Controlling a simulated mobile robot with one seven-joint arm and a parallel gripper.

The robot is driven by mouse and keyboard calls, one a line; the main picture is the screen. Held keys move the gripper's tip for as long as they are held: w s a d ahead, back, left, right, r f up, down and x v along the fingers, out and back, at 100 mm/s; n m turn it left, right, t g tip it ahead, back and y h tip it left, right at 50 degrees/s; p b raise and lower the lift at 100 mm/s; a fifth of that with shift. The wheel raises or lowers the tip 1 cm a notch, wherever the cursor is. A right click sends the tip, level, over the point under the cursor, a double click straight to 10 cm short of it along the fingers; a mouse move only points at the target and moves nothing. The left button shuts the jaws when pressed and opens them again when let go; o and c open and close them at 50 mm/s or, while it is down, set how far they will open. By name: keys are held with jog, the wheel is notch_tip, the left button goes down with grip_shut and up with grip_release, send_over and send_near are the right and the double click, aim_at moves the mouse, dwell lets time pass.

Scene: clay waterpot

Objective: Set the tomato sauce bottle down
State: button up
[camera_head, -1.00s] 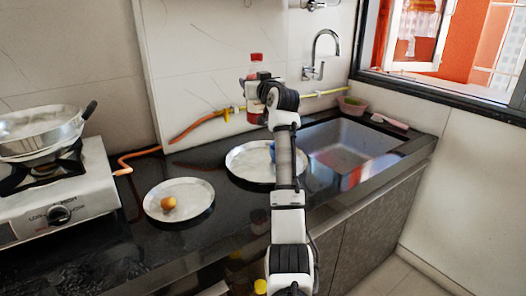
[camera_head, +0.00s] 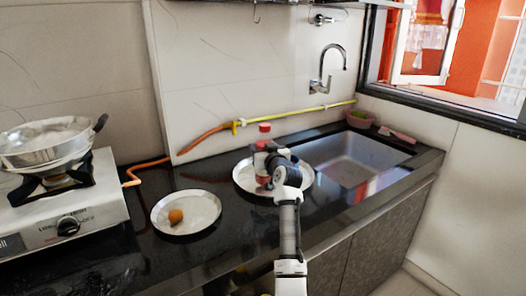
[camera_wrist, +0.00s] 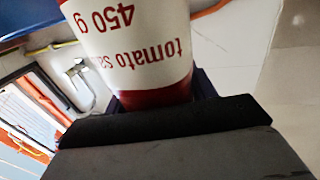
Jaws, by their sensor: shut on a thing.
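The tomato sauce bottle (camera_head: 264,128) has a red cap and stands upright in front of the wall in the head view. My gripper (camera_head: 268,161) is shut around its body and covers part of it. Its lower end shows against the right steel plate (camera_head: 304,185); I cannot tell whether it touches the plate. In the wrist view the bottle (camera_wrist: 140,45) fills the upper middle, with a white label reading "tomato sa" and "450 g" and a red band, between my gripper's fingers (camera_wrist: 155,100).
A left steel plate (camera_head: 205,214) holds a small round orange-brown thing (camera_head: 175,216). A stove (camera_head: 60,215) with a steel pot (camera_head: 45,146) is at the left. The sink (camera_head: 350,172) lies right of the right plate. Black counter (camera_head: 150,265) is clear in front.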

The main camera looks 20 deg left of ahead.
jog(key=shift+f, duration=0.5)
jog(key=shift+f, duration=0.15)
jog(key=o, duration=1.6)
jog(key=shift+f, duration=0.1)
jog(key=shift+c, duration=0.2)
jog(key=b+v, duration=0.1)
jog(key=v, duration=0.6)
jog(key=shift+s+d, duration=0.15)
jog(key=shift+s, duration=0.1)
